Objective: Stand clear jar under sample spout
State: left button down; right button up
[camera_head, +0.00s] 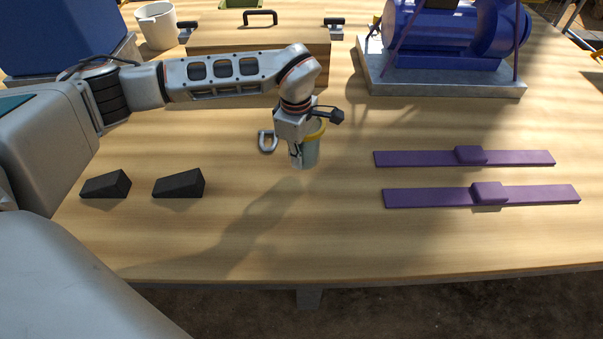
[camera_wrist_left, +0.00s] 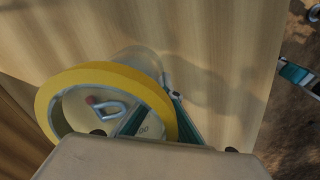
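The clear jar (camera_head: 311,153), pale green with a yellow rim, is at my left gripper (camera_head: 299,154) over the middle of the table. In the left wrist view the yellow rim (camera_wrist_left: 48,92) is large, beside the fingers, with the clear body beyond it. My left gripper points down and appears shut on the jar's side; the far finger is mostly hidden. The jar looks near upright, and I cannot tell for certain whether its base is clear of the table. I cannot make out a sample spout.
A grey shackle (camera_head: 262,144) lies left of the jar. Two black wedges (camera_head: 107,185) lie at left, two purple bars (camera_head: 430,197) at right. A blue machine (camera_head: 440,40) on a grey base stands at back right. A wooden box (camera_head: 250,37) and white bucket (camera_head: 157,26) stand behind.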

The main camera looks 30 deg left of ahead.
aim_at(298, 184)
pick_arm(q)
jog(key=shift+f, duration=0.55)
notch_tip(298, 184, down, 5)
jog(key=shift+s+f+b, duration=0.1)
jog(key=shift+s+b, duration=0.05)
jog(key=shift+b, duration=0.85)
jog(key=shift+f, duration=0.3)
jog(key=shift+r, duration=0.15)
pick_arm(e)
jog(key=shift+w+a+r+m+t+y, duration=0.2)
jog(key=shift+w+a+r, duration=0.2)
jog(key=shift+r, duration=0.15)
jog(key=shift+w+a+r+m+t+y, duration=0.25)
jog(key=shift+a+r, duration=0.15)
jog(key=shift+r, duration=0.1)
pick_arm(q)
jog(key=c, duration=2.3)
grip_release()
jog(key=shift+c, duration=0.2)
jog(key=shift+o, duration=0.3)
pick_arm(e)
jog(key=shift+s+f, duration=0.15)
jog(key=shift+f, duration=0.1)
